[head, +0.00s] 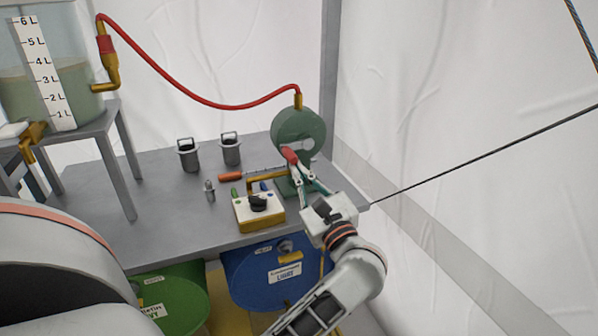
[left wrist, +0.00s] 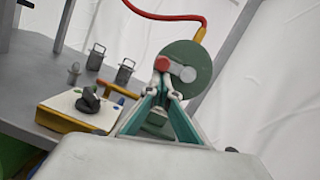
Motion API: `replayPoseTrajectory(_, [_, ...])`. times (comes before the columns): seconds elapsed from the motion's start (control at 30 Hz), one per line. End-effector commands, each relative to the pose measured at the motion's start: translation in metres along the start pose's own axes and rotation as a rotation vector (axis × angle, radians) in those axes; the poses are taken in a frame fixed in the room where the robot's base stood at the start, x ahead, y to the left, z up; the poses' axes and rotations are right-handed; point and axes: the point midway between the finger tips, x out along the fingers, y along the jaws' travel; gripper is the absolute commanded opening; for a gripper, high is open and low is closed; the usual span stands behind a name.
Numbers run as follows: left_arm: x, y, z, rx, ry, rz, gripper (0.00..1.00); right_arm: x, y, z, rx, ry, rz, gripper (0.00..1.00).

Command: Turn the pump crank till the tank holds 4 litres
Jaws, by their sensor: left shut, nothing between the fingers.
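The round green pump (head: 299,131) stands at the right end of the grey table; it also shows in the left wrist view (left wrist: 190,55). Its crank has a red handle (head: 289,155), seen in the left wrist view (left wrist: 162,63) in front of the disc. My left gripper (head: 294,166) is shut with its fingertips at the red handle, nothing held between them; whether they touch it I cannot tell. The clear tank (head: 82,50) at upper left holds murky greenish liquid, its surface around the 3 to 4 L marks. My right gripper is not in view.
A red hose (head: 205,100) links pump and tank. A white-and-yellow control box (head: 258,217) with a black knob sits left of my left gripper. Two grey canisters (head: 188,155) stand behind. Blue (head: 260,285) and green (head: 175,300) barrels are below. A dark rope crosses at right.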

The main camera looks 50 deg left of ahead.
Motion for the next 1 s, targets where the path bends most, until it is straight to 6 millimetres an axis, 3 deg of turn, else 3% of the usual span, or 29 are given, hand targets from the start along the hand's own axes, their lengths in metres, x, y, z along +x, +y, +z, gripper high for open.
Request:
replayPoseTrajectory(0.17, [-0.008,0.004,-0.026,0.013,0.005,0.0,0.0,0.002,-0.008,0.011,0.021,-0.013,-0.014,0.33])
replayPoseTrajectory(0.23, [-0.013,0.007,-0.041,0.018,0.007,0.0,0.0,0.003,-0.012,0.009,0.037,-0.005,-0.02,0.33])
replayPoseTrajectory(0.27, [-0.015,0.008,-0.048,0.02,0.008,0.001,0.0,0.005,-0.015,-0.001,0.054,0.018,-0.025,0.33])
replayPoseTrajectory(0.3, [-0.022,0.007,-0.047,0.014,0.009,0.001,0.0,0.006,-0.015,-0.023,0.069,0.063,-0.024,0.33])
replayPoseTrajectory(0.33, [-0.028,0.005,-0.042,0.008,0.007,0.001,0.0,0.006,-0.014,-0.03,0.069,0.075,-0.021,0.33])
replayPoseTrajectory(0.7, [-0.097,0.004,-0.037,0.004,0.002,0.002,0.0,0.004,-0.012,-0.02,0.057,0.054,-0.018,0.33])
replayPoseTrajectory(1.0, [-0.112,0.004,-0.036,0.002,-0.001,0.003,0.0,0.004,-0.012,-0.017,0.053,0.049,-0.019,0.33])
